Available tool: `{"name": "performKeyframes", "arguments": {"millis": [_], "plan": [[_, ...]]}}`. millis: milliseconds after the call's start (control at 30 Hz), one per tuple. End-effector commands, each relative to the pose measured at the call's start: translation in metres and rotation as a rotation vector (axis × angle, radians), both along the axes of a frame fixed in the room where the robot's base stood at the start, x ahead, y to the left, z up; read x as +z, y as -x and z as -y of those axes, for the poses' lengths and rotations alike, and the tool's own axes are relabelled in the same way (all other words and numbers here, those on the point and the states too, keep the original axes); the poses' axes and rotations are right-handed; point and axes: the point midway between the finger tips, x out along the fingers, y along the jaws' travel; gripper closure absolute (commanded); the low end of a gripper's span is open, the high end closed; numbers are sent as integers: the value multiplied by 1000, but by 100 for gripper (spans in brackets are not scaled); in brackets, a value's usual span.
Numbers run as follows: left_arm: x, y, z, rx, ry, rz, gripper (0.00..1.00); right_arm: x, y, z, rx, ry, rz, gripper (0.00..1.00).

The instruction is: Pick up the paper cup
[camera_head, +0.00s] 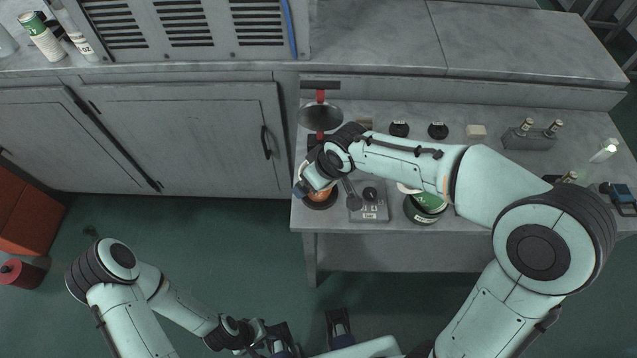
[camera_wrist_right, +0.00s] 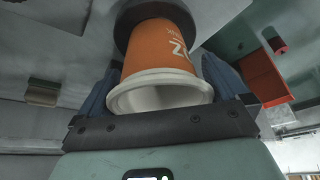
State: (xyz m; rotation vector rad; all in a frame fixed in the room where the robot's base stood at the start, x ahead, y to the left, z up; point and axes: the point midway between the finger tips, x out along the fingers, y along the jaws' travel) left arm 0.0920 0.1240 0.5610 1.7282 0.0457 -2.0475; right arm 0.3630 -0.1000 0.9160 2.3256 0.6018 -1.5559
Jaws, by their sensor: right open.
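The orange paper cup (camera_wrist_right: 163,55) with white lettering fills the middle of the right wrist view, its pale open rim toward the camera. In the head view the cup (camera_head: 321,194) shows only partly below my right wrist, at the table's left end. My right gripper (camera_wrist_right: 165,90) is open, with one blue finger on each side of the cup; I cannot tell whether they touch it. In the head view this gripper (camera_head: 303,187) is mostly hidden by its arm. My left gripper (camera_head: 310,331) is at the bottom edge, its two dark fingers apart and empty.
The grey table (camera_head: 380,258) holds a dark container with a green and white item (camera_head: 425,207), a small grey scale-like device (camera_head: 369,206), black lidded jars (camera_head: 437,131) and a bottle rack (camera_head: 530,134). Grey cabinets (camera_head: 190,135) stand left. The floor between is clear.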

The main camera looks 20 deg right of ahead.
Motion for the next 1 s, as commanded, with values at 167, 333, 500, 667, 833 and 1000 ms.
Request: {"name": "performKeyframes", "arguments": {"millis": [167,333,500,667,833,1000], "plan": [[0,0,0,0,0,0,61,-1,-1,0,-1,0,1,0],[0,0,0,0,0,0,61,-1,-1,0,-1,-1,1,36],[0,0,0,0,0,0,61,-1,-1,0,-1,-1,1,53],[0,0,0,0,0,0,61,-1,-1,0,-1,-1,1,53],[1,0,0,0,0,0,61,7,-1,0,-1,-2,2,53],[3,-1,0,0,0,1,61,27,-1,0,-1,-2,5,53]]}}
